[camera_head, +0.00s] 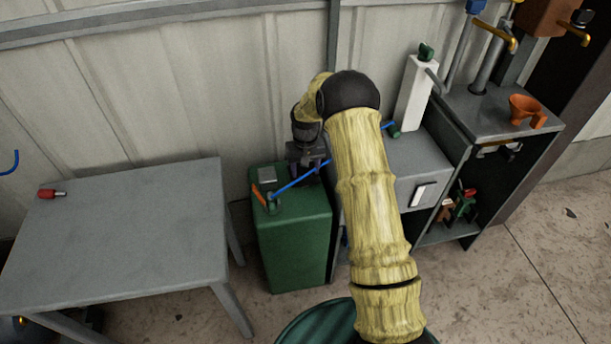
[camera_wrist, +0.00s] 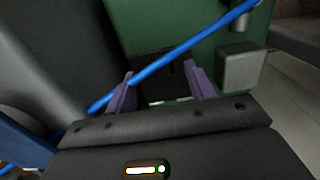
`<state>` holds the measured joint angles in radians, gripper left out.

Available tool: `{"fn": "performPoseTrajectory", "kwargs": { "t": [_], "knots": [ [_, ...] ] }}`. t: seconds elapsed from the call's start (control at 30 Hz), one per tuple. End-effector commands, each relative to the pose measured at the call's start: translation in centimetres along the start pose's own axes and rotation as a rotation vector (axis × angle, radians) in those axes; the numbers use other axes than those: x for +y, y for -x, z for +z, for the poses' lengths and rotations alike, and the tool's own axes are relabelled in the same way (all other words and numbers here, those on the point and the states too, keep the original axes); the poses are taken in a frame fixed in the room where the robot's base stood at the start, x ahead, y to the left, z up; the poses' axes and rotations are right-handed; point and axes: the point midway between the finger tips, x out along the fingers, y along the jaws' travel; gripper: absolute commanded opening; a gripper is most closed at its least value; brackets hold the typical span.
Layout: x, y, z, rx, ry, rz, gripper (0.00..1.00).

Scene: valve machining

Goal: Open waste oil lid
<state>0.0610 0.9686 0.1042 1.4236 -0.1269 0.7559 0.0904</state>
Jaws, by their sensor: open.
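A green box-shaped container (camera_head: 295,240), likely the waste oil one, stands between the grey table and the grey cabinet. Its top carries a small grey square piece (camera_head: 267,174), an orange handle-like piece (camera_head: 258,194) and a green fitting (camera_head: 272,204). I cannot tell for sure which part is the lid. My gripper (camera_head: 312,168) is above the container's back right, partly hidden by my arm. In the wrist view, my gripper (camera_wrist: 161,88) is open, with its purple fingers apart. A blue rod (camera_wrist: 170,60) crosses in front of them, and the green surface (camera_wrist: 140,25) lies beyond.
The blue rod (camera_head: 297,181) slants across the container top towards the cabinet (camera_head: 400,165). The wall is close behind.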

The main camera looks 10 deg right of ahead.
Motion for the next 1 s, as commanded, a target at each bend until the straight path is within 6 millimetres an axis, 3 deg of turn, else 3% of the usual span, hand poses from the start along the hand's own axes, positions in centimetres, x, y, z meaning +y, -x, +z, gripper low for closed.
{"fn": "performPoseTrajectory", "kwargs": {
  "t": [0.03, 0.2, 0.5, 0.57, 0.8, 1.0],
  "knots": [
    [0.0, -1.0, 0.0, -0.002, 0.000, 0.000, 0.55],
    [0.0, -2.6, 0.0, 0.000, -0.001, 0.000, 0.55],
    [0.0, -2.8, 0.0, 0.001, -0.001, 0.000, 0.55],
    [0.0, -2.8, 0.0, 0.001, -0.001, 0.000, 0.47],
    [0.0, -2.8, 0.0, 0.001, 0.000, 0.000, 0.00],
    [-0.1, -2.7, 0.1, -0.003, 0.000, -0.001, 0.00]
  ]
}}
